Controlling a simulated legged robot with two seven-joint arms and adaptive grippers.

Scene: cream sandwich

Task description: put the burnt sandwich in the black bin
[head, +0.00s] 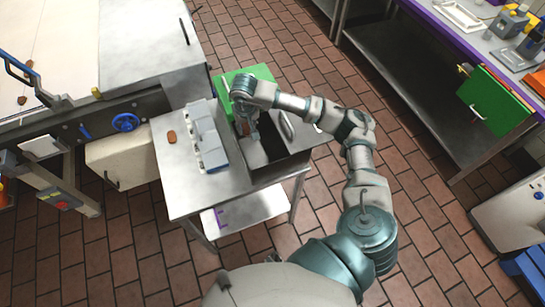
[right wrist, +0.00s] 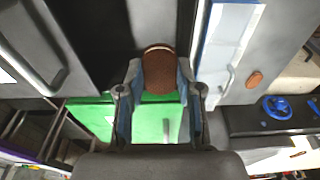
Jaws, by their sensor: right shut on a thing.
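My right gripper (head: 246,130) reaches down over the small metal table. In the right wrist view my right gripper (right wrist: 158,85) is shut on a dark brown round sandwich (right wrist: 158,72), held between its two fingers. The black bin (head: 277,142) shows as a dark open box at the table's right side, beside and below the gripper. The arm partly hides it. I cannot tell whether the sandwich is inside the bin's rim or above it. My left gripper is not in view.
A lighter brown piece (head: 171,136) lies on the metal table (head: 178,180), left of a grey-white rack (head: 208,138). A green panel (head: 260,72) is behind the bin. A machine with a blue handwheel (head: 126,122) stands left. Tiled floor is open to the right.

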